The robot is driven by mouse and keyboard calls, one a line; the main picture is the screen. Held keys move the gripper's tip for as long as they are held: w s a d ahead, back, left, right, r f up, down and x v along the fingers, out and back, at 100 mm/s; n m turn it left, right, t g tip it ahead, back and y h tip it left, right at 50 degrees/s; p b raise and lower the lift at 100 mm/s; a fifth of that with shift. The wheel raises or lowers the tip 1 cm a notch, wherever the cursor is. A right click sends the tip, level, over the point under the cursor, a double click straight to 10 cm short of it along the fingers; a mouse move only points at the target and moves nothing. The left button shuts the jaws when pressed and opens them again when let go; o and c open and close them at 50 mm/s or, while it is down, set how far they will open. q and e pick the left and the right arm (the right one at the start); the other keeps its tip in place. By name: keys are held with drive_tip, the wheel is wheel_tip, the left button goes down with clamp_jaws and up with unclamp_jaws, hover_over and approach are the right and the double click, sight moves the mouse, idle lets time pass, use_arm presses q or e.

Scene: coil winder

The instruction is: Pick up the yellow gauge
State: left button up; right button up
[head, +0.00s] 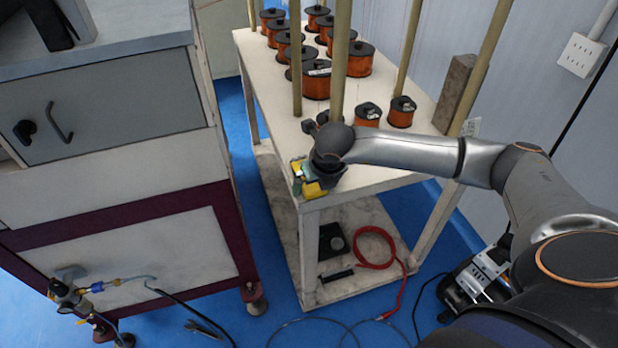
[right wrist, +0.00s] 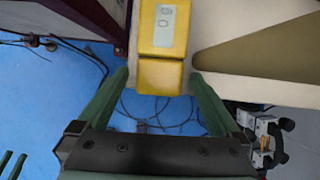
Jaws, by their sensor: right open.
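The yellow gauge (head: 313,190) is at the near left corner of the white cart's top, partly hidden by my right gripper (head: 304,180) in the head view. In the right wrist view the gauge (right wrist: 163,75) is a yellow block with a grey panel on its far part. My right gripper's green fingers are open, one on each side of the gauge's near end, with a visible gap on both sides. Two green bars at the lower left of the wrist view look like my left gripper's fingers (right wrist: 12,164); their opening is unclear.
The white cart (head: 262,75) carries several copper coils (head: 360,60) and upright tan posts (head: 341,60). A grey-fronted cabinet (head: 110,120) stands to the left, with a narrow blue floor gap between. A red hose (head: 375,248) lies on the cart's lower shelf.

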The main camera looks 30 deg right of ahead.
drive_tip(key=shift+r, duration=0.1)
clamp_jaws()
idle(0.7)
